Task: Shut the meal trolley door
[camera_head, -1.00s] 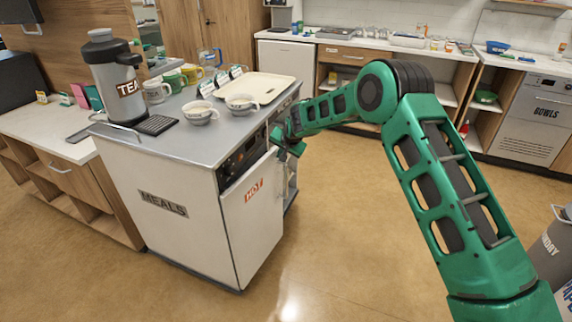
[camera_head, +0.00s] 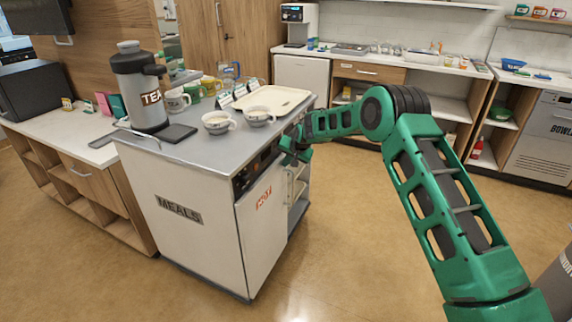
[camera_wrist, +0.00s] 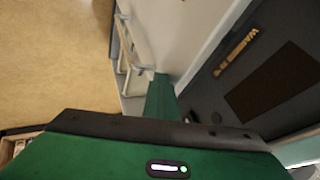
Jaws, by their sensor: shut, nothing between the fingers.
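The meal trolley (camera_head: 180,225) has a grey top and a white side marked MEALS. Its white door (camera_head: 262,225), marked HOT, is on the front below a dark control strip. I cannot tell for certain how far the door stands from the frame. My gripper (camera_head: 293,152) is by the door's upper far corner, near the control strip; it is shut and empty. In the wrist view a green finger (camera_wrist: 160,97) points at a white panel (camera_wrist: 178,30) beside the dark control strip (camera_wrist: 265,80). Whether it touches is unclear.
Metal rails (camera_wrist: 124,45) show left of the finger in the wrist view. A low cabinet (camera_head: 88,180) stands left. Floor in front of the trolley (camera_head: 350,230) is clear.

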